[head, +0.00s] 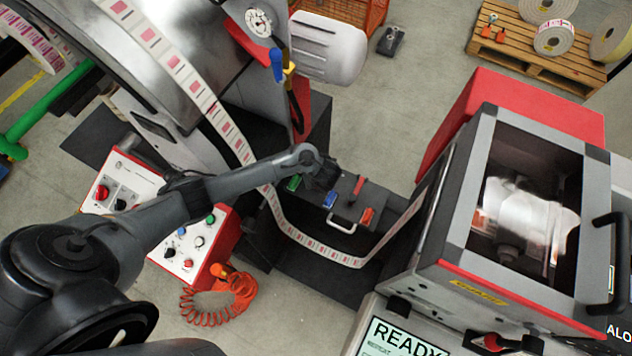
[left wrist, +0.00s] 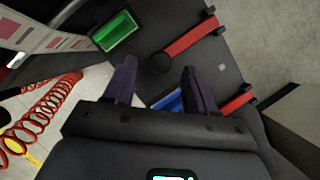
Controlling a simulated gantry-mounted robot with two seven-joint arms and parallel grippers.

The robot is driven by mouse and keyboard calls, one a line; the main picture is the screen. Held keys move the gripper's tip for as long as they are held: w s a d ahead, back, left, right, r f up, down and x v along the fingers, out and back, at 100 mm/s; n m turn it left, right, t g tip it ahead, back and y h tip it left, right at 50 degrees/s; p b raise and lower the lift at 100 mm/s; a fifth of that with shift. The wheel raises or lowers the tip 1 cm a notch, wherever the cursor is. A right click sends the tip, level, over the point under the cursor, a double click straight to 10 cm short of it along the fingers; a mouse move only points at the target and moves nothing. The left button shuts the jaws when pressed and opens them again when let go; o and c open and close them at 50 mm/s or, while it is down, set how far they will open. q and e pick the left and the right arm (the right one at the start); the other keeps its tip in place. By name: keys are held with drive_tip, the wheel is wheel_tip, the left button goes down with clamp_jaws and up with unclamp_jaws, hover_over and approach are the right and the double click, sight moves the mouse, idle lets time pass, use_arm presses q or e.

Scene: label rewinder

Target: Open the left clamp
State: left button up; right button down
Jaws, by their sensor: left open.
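My left gripper (head: 325,178) is open and empty above the table, fingers spread (left wrist: 161,82). My right gripper is not in view.
The printed label web (head: 215,112) comes down from upper left and loops below the table (head: 320,257). A control box (head: 190,240) with a coiled orange hose (head: 215,303) stands at left. The grey and red windowed machine (head: 520,200) is close on the right.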

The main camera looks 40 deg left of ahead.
use_arm(q)
drive_tip(key=shift+b+x, duration=0.3)
drive_tip(key=shift+x, duration=0.9)
clamp_jaws()
